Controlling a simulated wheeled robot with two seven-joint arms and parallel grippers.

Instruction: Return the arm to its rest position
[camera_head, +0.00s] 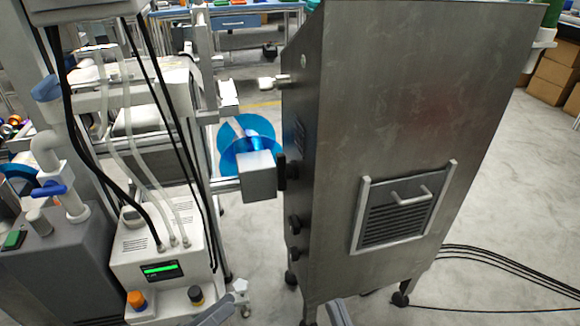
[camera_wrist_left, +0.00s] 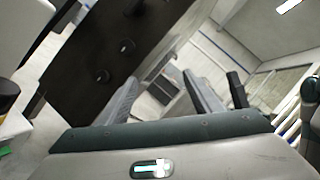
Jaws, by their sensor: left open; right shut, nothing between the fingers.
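My left gripper (camera_head: 215,314) shows only as a grey tip at the bottom edge of the head view. In the left wrist view its two grey fingers (camera_wrist_left: 162,97) stand apart with nothing between them. My right gripper (camera_head: 339,313) shows as another grey tip at the bottom edge, right of the left one, in front of the metal cabinet's foot. Its fingers look together and hold nothing visible. Most of both arms is out of the head view.
A tall metal cabinet (camera_head: 400,110) with a vent fills the right centre; its dark knobbed side (camera_wrist_left: 95,55) is tilted in the wrist view. A blue film reel (camera_head: 232,130) hangs left of it. A white machine (camera_head: 150,240) stands at left. Black cables (camera_head: 500,262) cross the floor.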

